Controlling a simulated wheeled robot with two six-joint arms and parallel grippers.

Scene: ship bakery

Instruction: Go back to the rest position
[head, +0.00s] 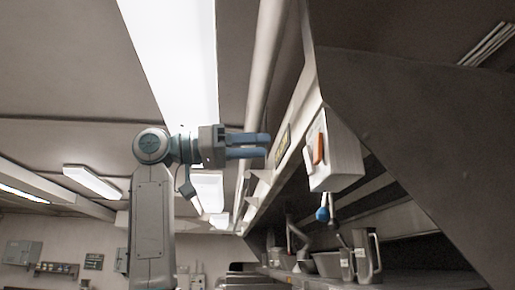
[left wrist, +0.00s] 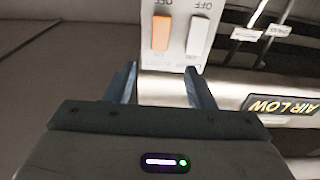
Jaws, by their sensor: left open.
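My left gripper (head: 268,146) is raised high, with its fingers pointing right toward a white switch box (head: 342,158) on the hood. In the left wrist view, the open fingers of the left gripper (left wrist: 162,85) are apart with nothing between them. Just beyond them is the switch box (left wrist: 175,57), with an orange rocker switch (left wrist: 161,34) and a white rocker switch (left wrist: 197,36). In the head view the orange switch (head: 319,149) faces the gripper, and a gap shows between them. My right gripper is in neither view.
The dark hood (head: 410,130) slopes down at the right. Below it, a metal jug (head: 367,258) and a bowl (head: 328,264) stand on a shelf. A blue knob (head: 322,214) hangs under the box. Ceiling lamps (head: 93,181) are overhead. Open space lies left of the hood.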

